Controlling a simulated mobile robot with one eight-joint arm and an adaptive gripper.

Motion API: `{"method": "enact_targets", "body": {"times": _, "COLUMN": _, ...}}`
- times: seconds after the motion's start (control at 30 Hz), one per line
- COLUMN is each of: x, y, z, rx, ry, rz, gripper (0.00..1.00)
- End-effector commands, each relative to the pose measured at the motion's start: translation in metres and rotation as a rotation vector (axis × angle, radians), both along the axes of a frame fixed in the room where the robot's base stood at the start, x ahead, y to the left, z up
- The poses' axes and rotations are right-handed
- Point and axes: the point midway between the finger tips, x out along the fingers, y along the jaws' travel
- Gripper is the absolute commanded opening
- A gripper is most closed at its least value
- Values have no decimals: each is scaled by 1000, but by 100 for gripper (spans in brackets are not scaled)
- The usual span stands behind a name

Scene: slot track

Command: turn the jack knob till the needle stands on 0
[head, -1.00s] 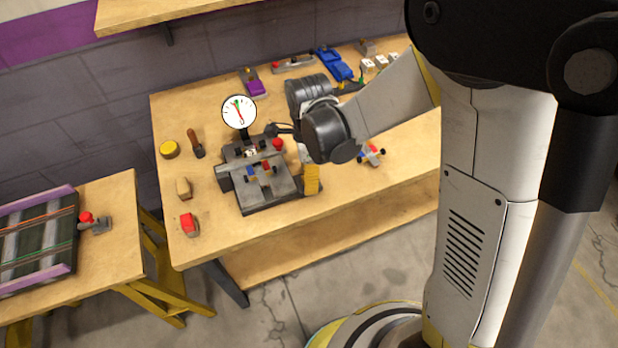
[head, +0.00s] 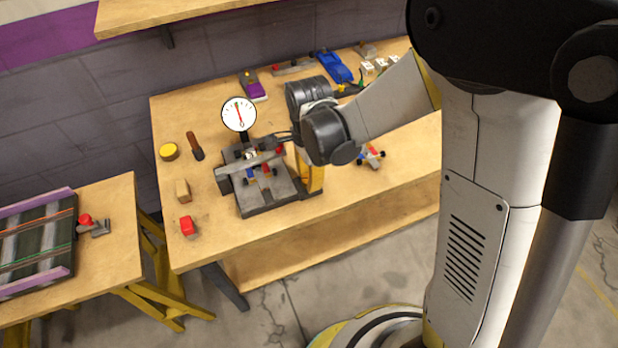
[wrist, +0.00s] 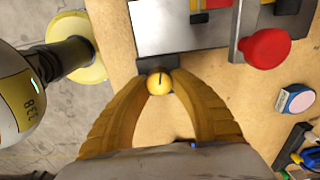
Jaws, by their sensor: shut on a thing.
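The jack knob (wrist: 159,82), a small round yellow knob with a dark mark, sits at the edge of the grey fixture in the wrist view. My gripper (wrist: 161,85) has its yellow fingers closed around it, one on each side. In the head view my gripper (head: 314,178) is at the right side of the fixture (head: 262,200), and the knob is hidden there. The round white dial (head: 238,114) stands behind the fixture. Its red needle slants from upper left to lower right; the numbers are too small to read.
The bench front (head: 230,245) is clear.

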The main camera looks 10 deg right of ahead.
Motion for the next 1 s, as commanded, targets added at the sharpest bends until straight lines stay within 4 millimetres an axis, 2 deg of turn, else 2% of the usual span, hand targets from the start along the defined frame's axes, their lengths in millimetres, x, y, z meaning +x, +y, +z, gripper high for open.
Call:
{"method": "enact_targets", "body": {"times": 0.13, "x": 0, "y": 0, "z": -1, "rx": 0, "ry": 1, "rz": 81, "gripper": 0}}
{"method": "enact_targets", "body": {"times": 0.4, "x": 0, "y": 0, "z": 0, "rx": 0, "ry": 1, "rz": 87, "gripper": 0}}
{"method": "enact_targets", "body": {"times": 0.43, "x": 0, "y": 0, "z": 0, "rx": 0, "ry": 1, "rz": 87, "gripper": 34}}
{"method": "enact_targets", "body": {"times": 0.5, "x": 0, "y": 0, "z": 0, "rx": 0, "ry": 1, "rz": 86, "gripper": 51}}
{"method": "enact_targets", "body": {"times": 0.83, "x": 0, "y": 0, "z": 2, "rx": 0, "ry": 0, "rz": 85, "gripper": 51}}
{"method": "enact_targets", "body": {"times": 1.0, "x": 0, "y": 0, "z": 24, "rx": 0, "ry": 0, "rz": 85, "gripper": 51}}
